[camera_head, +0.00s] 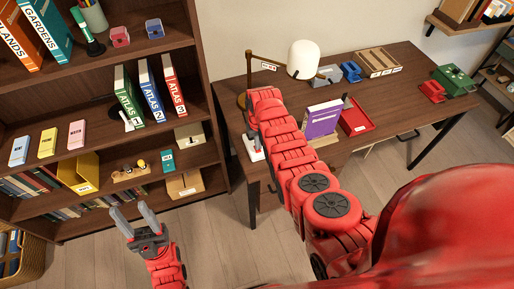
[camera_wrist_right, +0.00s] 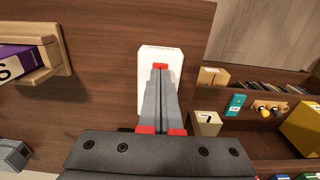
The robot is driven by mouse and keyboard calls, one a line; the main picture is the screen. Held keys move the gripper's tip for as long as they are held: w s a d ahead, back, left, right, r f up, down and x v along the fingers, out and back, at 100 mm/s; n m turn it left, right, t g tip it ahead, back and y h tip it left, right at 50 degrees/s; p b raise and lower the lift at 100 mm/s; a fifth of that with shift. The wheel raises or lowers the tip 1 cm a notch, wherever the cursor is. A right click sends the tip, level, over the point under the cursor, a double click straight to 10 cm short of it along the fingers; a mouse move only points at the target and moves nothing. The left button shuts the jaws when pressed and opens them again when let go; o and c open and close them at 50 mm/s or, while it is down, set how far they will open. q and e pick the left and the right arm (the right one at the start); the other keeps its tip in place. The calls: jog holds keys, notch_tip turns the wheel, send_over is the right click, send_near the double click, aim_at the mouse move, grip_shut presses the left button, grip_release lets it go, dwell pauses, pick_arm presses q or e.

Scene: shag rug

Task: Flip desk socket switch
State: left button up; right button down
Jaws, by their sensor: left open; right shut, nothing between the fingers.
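The desk socket is a white rounded plate (camera_wrist_right: 148,58) on the brown desk top in the right wrist view. It also shows at the desk's left end in the head view (camera_head: 250,153). My right gripper (camera_wrist_right: 160,70) is shut and empty, its fingertips over the plate. A small red patch shows at the tips; I cannot tell whether it is the switch or part of the fingers. Contact cannot be told. The fingers hide the plate's middle. In the head view the right gripper (camera_head: 252,137) reaches down beside the lamp. My left gripper (camera_head: 135,219) is open and empty before the bookshelf.
The desk (camera_head: 355,135) carries a lamp (camera_head: 305,59), a purple book (camera_head: 321,120) on a wooden stand, a red tray (camera_head: 356,119), and a green box (camera_head: 454,79). A bookshelf (camera_head: 98,153) with books and small boxes stands at the left. Floor is clear between them.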

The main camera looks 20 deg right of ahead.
jog(key=shift+f+b, duration=0.75)
jog(key=shift+f, duration=0.1)
dwell(0.3)
notch_tip(320, 180, up, 2)
jog(key=shift+r+p, duration=0.25)
jog(key=shift+p, duration=0.8)
jog(key=shift+r+p, duration=1.45)
jog(key=shift+r, duration=0.85)
